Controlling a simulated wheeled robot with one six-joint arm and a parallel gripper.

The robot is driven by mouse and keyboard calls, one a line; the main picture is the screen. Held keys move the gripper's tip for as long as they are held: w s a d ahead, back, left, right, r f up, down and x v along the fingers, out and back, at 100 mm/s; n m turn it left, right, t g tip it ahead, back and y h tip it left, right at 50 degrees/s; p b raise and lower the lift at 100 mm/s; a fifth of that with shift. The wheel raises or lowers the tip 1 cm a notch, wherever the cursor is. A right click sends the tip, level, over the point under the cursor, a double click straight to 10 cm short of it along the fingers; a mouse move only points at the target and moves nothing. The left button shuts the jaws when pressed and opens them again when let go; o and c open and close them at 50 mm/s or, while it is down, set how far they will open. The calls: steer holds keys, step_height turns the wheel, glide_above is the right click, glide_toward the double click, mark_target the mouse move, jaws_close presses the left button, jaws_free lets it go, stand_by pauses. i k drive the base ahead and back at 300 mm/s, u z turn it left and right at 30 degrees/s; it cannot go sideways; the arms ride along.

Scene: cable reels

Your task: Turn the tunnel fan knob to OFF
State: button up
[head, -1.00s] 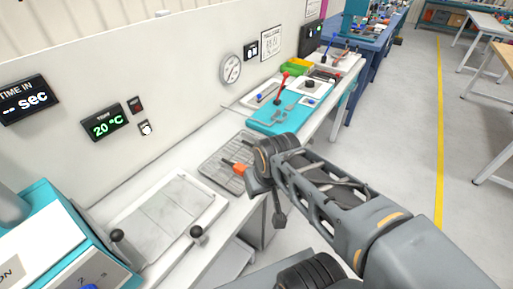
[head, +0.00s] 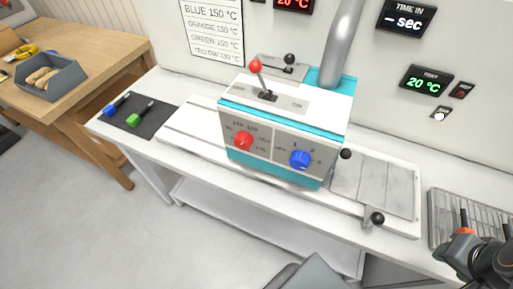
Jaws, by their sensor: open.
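The blue knob (head: 300,159) is on the right half of the front panel of a white and teal machine (head: 262,175). Small marks are printed around it, with "1" and "2" legible above it. Which mark it points to is too small to tell. A red knob (head: 243,140) with temperature numbers is left of it on the same panel. My gripper (head: 458,245) is at the lower right edge, partly cut off, over or near a wire rack. It is open, well to the right of the blue knob and apart from it, with no object visible in it.
A red-balled lever (head: 256,68) stands on the machine's top beside "ON". A metal plate (head: 375,185) with black-balled handles lies to the right, then the wire rack (head: 440,212). Displays hang on the wall. A wooden table (head: 100,75) with a grey bin (head: 50,78) stands left.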

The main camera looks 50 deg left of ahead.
mark_target(300, 159)
steer(key=u, duration=2.1)
